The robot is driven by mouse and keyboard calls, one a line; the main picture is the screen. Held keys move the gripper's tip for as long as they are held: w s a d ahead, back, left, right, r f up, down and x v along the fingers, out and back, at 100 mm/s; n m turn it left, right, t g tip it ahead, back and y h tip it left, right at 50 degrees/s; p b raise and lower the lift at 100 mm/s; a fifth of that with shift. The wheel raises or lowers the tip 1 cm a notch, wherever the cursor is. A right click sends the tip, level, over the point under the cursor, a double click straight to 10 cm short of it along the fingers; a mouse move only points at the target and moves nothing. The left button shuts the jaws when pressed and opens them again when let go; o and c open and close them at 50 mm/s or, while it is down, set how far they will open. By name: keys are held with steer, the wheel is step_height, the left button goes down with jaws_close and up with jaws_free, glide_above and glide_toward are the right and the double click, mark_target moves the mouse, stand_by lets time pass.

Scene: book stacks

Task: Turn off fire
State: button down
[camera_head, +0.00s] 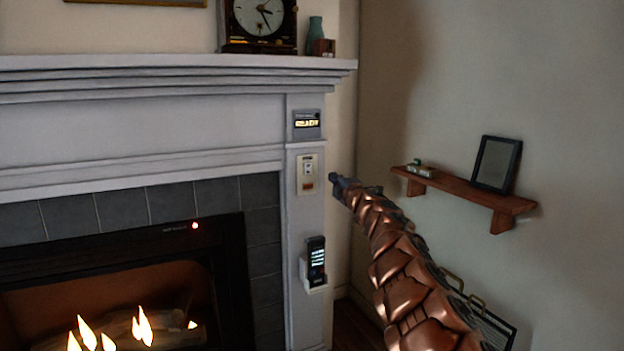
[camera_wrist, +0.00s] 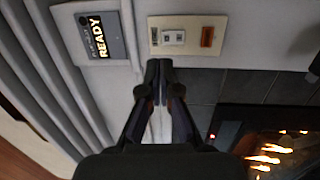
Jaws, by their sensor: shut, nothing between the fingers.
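The fire (camera_head: 110,334) burns with several flames over logs in the fireplace at the lower left of the head view; it also shows in the wrist view (camera_wrist: 265,156). A cream switch plate (camera_head: 307,174) with a white switch is on the white pillar right of the fireplace. In the wrist view the plate (camera_wrist: 187,35) shows its white switch and an orange-brown piece. My gripper (camera_head: 336,180) is shut and empty, just right of the plate in the head view. In the wrist view its fingertips (camera_wrist: 158,66) are just below the plate's left end; contact cannot be told.
A display reading READY (camera_head: 307,121) is above the plate. A black remote (camera_head: 316,262) sits in a white holder below it. A red light (camera_head: 195,225) glows on the fireplace frame. A wooden shelf (camera_head: 465,188) with a picture frame (camera_head: 496,163) is on the right wall.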

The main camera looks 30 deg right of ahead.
steer(key=shift+a+f+n+y, duration=0.5)
steer(key=shift+a+f+y, duration=0.15)
steer(key=shift+f+y, duration=0.1)
steer(key=shift+w+p, duration=0.3)
